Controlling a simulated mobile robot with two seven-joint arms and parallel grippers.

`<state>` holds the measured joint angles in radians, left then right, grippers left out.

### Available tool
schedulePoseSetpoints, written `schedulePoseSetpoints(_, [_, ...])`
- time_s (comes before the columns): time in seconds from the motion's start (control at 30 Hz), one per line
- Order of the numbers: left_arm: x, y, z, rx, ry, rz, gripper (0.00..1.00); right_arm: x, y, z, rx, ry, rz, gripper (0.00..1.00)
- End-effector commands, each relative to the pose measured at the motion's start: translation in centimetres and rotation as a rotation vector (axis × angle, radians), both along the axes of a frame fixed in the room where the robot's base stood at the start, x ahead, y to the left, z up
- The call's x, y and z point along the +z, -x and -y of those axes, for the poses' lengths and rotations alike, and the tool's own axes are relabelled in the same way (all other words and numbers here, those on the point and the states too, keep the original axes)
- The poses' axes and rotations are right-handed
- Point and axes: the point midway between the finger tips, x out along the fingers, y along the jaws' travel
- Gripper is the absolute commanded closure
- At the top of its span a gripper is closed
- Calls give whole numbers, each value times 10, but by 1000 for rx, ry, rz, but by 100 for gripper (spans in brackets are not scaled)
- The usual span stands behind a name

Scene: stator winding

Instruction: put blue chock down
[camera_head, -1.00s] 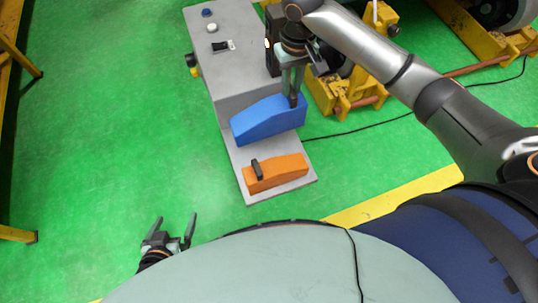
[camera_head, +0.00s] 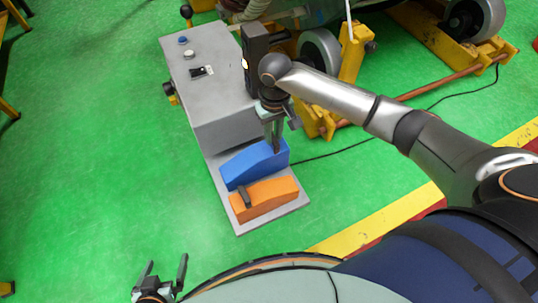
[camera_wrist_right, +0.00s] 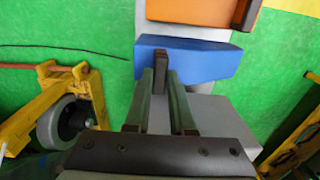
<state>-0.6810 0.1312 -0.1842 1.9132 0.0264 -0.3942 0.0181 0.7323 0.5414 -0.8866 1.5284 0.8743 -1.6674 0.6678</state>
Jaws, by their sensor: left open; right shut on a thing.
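The blue chock (camera_head: 248,168) is at the grey base plate (camera_head: 240,226), between the grey control box and the orange chock. It looks level and low, seemingly resting on the plate, though its underside is hidden. My right gripper (camera_head: 275,146) comes from above and is shut on the chock's dark handle. In the right wrist view, the fingers (camera_wrist_right: 162,80) are on either side of the handle on the blue chock (camera_wrist_right: 208,62). The orange chock (camera_head: 270,200) lies in front, close to the blue one. My left gripper (camera_head: 167,264) is open and empty at the lower left.
The grey control box (camera_head: 212,92) with buttons stands just behind the blue chock. A yellow wheeled frame (camera_head: 354,52) and a copper-coloured bar (camera_head: 440,82) are at the upper right. A black cable crosses the floor.

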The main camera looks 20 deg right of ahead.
Motion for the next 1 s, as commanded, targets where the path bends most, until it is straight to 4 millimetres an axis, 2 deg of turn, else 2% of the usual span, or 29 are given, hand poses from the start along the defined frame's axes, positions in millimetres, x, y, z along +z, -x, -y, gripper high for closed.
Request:
schedulePoseSetpoints(0.27, [-2,-1,0,0,0,2,0,-24,-1,-1,1,-2,2,100])
schedulePoseSetpoints(0.5, [-5,-1,0,0,1,3,0,-53,-1,-1,1,-2,4,100])
schedulePoseSetpoints(0.77, [-4,-2,0,0,1,4,0,-54,-1,-1,2,-3,5,100])
schedulePoseSetpoints(0.8, [-4,-2,0,0,1,4,0,-56,0,0,1,-1,2,77])
schedulePoseSetpoints(1.0, [-4,-2,0,0,1,4,0,-55,0,0,2,-1,2,54])
